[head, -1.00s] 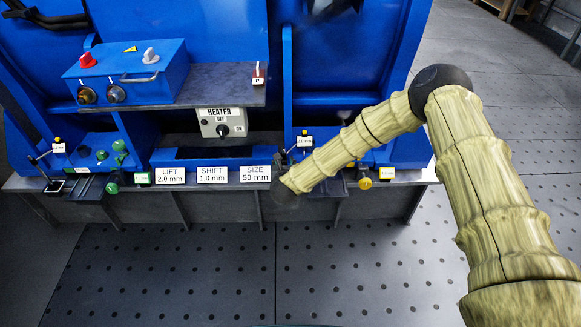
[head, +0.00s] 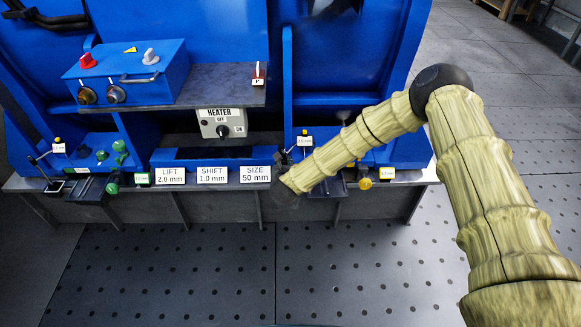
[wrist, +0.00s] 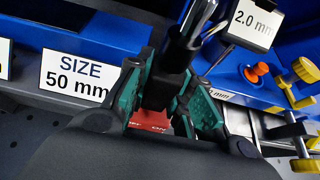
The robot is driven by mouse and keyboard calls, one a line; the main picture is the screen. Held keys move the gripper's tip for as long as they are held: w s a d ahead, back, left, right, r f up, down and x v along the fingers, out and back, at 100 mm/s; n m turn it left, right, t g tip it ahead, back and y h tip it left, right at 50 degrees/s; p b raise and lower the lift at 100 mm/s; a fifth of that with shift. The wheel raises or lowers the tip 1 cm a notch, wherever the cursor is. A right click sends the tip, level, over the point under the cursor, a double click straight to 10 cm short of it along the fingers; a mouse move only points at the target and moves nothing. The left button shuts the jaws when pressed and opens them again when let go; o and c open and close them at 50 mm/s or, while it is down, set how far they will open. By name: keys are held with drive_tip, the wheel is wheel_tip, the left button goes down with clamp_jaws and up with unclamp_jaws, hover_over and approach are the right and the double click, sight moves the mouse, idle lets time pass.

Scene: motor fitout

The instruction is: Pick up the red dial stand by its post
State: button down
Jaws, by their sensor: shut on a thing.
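The red dial stand shows in the wrist view as a red base (wrist: 150,121) with lettering, low between my fingers. Its black post (wrist: 158,90) rises from the base, with a wider black part and a shiny metal piece above. My gripper (wrist: 168,98) has its teal pads on either side of the post and is shut on it. In the head view my gripper (head: 287,192) is a dark shape at the front edge of the bench, and the stand is hidden there. I cannot tell whether the base touches the bench.
The SIZE 50 mm card (head: 255,174) stands just left of my gripper. A gauge marked 2.0 mm (wrist: 254,22) is close above right in the wrist view. Yellow knobs (wrist: 304,70) and an orange knob (wrist: 261,69) lie to the right. A blue machine wall stands behind.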

drive_tip(key=shift+r+p, duration=0.3)
drive_tip(key=shift+r, duration=0.65)
drive_tip(key=shift+s, duration=0.1)
drive_tip(key=s+p, duration=0.1)
drive_tip(key=s, duration=0.6)
drive_tip(key=shift+s, duration=0.35)
idle(0.8)
drive_tip(key=shift+p, duration=0.3)
drive_tip(key=shift+s+r+p, duration=1.45)
drive_tip(key=shift+s+r, duration=0.55)
